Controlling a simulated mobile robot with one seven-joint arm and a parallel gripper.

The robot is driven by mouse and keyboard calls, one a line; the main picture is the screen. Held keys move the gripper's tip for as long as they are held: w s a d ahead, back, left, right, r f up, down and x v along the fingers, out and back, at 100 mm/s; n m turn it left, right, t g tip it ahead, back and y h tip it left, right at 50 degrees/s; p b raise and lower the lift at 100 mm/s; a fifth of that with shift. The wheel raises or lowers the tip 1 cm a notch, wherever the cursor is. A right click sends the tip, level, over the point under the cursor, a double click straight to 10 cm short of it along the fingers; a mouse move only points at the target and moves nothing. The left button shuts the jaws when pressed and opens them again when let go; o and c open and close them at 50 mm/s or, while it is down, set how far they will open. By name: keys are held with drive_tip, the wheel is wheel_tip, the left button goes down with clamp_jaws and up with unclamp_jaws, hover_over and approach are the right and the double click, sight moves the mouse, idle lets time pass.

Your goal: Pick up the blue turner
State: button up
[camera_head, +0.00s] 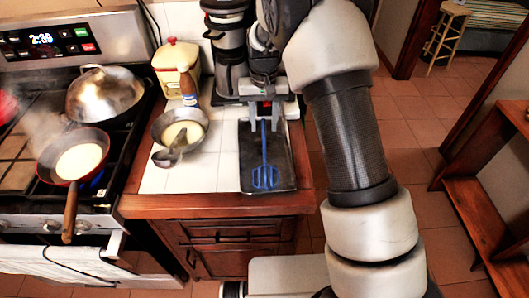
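The blue turner (264,174) lies on a dark tray (288,148) on the counter, its slotted head towards the front edge and its handle pointing back. My gripper (266,119) is over the back part of the tray, at the handle end of the turner. Its two fingers look spread apart, with the handle running between them in the picture. I cannot tell the gripper's height above the handle. The far end of the handle is hidden under the gripper.
A small saucepan (162,126) and a pale yellow canister (176,58) stand left of the tray. A coffee maker (226,40) stands behind it. On the stove are a steaming pan (54,177) and a domed lid (104,93). White counter tiles (215,170) beside the tray are clear.

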sight(264, 139)
drive_tip(key=shift+w+f, duration=0.2)
drive_tip(key=shift+f, duration=2.5)
clamp_jaws()
